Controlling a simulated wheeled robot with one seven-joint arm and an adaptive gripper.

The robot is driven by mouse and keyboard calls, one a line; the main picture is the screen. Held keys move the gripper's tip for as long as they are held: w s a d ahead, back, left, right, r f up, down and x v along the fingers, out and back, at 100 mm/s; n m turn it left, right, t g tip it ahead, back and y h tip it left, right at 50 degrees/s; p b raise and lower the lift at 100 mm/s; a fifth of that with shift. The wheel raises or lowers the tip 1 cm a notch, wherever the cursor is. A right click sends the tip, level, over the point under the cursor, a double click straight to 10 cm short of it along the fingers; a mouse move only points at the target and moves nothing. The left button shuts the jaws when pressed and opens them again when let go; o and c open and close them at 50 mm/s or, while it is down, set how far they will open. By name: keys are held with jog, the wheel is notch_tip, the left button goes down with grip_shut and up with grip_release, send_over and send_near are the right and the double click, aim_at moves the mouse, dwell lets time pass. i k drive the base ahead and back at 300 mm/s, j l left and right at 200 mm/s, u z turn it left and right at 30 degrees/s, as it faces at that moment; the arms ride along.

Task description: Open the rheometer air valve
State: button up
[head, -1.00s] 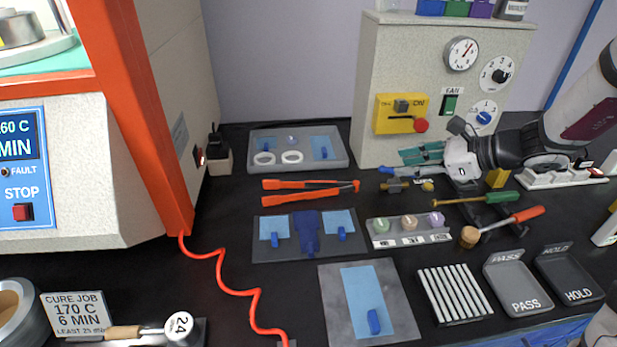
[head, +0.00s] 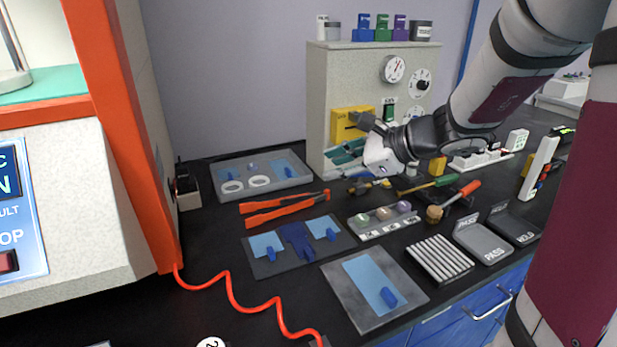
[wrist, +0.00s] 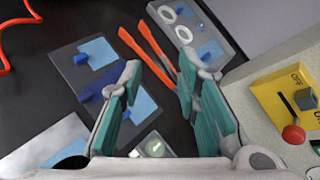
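A yellow panel (head: 345,122) with a lever is on the front of the pale cabinet; I take it to be the air valve. In the wrist view the yellow panel (wrist: 279,98) is at the right edge, with a grey block (wrist: 306,98), a red knob (wrist: 293,135) and the word OFF. In the head view my gripper (head: 343,157) is in front of the cabinet, below the panel, and hides the knob. In the wrist view its teal-padded fingers (wrist: 163,95) are wide apart with nothing between them. The knob lies outside the fingers, to their right.
The cabinet (head: 321,95) also carries a gauge (head: 393,69) and dials. Orange-handled tongs (head: 282,210), a grey tray (head: 293,184), a sample rack (head: 385,232) and PASS and HOLD trays crowd the black bench below. The big orange-framed machine (head: 120,130) stands left.

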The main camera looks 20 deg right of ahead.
aim_at(368, 175)
jog(key=i+l+z, duration=0.1)
jog(key=l, duration=0.25)
jog(key=i+l, duration=0.1)
jog(key=l, duration=0.25)
jog(key=i+l+z, duration=0.15)
jog(key=l, duration=0.5)
jog(key=i+z, duration=0.05)
